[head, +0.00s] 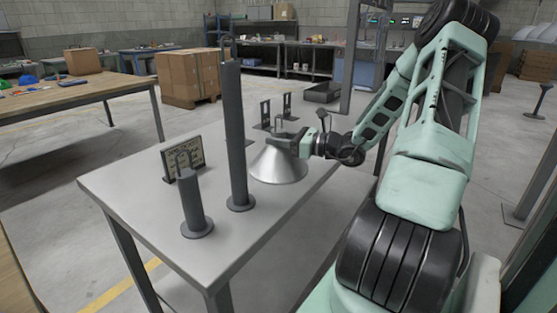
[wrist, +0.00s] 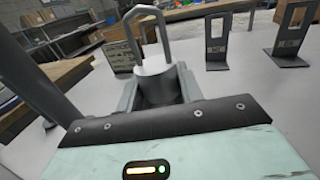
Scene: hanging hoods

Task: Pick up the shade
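The shade (head: 278,168) is a shiny metal cone, wide end down, on the grey table. It stands upright and its lower rim appears to rest on the tabletop. My gripper (head: 285,139) reaches in from the right at the top of the shade. In the wrist view, the fingers of my gripper (wrist: 159,92) lie on both sides of the shade's pale round neck (wrist: 157,84). A grey loop (wrist: 147,32) rises above the neck. The fingers are very close to the neck; whether they press on it cannot be made out.
The grey table (head: 150,215) also bears a tall dark post (head: 235,135), a short post (head: 191,205) and a panel board (head: 183,157). Two slotted stands (wrist: 215,35) (wrist: 291,30) are behind the shade. The table's right edge is near my arm.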

